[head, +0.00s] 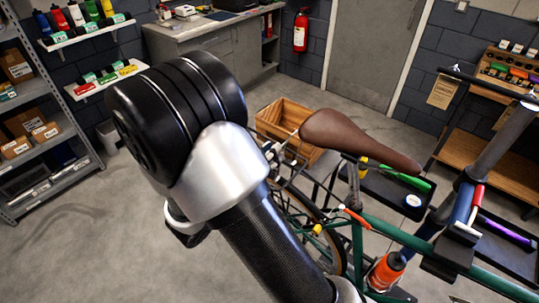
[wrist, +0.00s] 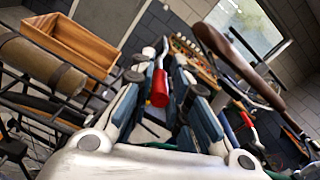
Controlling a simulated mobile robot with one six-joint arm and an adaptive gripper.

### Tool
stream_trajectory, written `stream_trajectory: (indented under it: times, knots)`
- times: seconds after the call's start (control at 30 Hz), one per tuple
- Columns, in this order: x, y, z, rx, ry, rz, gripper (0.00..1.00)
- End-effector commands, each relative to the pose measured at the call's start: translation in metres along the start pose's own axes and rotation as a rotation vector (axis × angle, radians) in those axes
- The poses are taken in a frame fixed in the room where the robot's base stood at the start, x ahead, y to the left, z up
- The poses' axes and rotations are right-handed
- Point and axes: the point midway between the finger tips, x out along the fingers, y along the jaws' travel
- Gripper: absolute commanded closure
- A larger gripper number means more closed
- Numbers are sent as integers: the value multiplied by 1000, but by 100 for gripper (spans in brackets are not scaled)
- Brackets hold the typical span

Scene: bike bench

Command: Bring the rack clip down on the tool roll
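The tool roll (wrist: 42,62) is a brown cylinder lying on the black rear rack (wrist: 85,90), at the left of the wrist view. A red grip on a thin stem (wrist: 160,88), which looks like the rack clip's handle, stands up in the middle of the wrist view. My gripper (wrist: 163,92) has its two blue-grey fingers on either side of this red piece, with gaps visible beside it. It looks open; I cannot tell how deep the red piece sits between the fingers. In the head view my arm covers much of the rack, and the tool roll and clip cannot be made out.
The brown saddle (head: 350,137) stands close right of the rack; it also shows in the wrist view (wrist: 238,65). A wooden crate (head: 292,122) is behind the rack. The green bike frame (head: 395,234) and an orange bottle (head: 386,270) are to the right. Floor at left is clear.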

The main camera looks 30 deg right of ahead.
Motion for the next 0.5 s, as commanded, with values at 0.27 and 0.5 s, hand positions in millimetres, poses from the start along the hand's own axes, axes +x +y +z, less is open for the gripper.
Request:
stream_trajectory:
  times: [0.27, 0.5]
  knots:
    - [0, 0, 0, 0, 0, 0, 100]
    - [0, 0, 0, 1, -1, 0, 100]
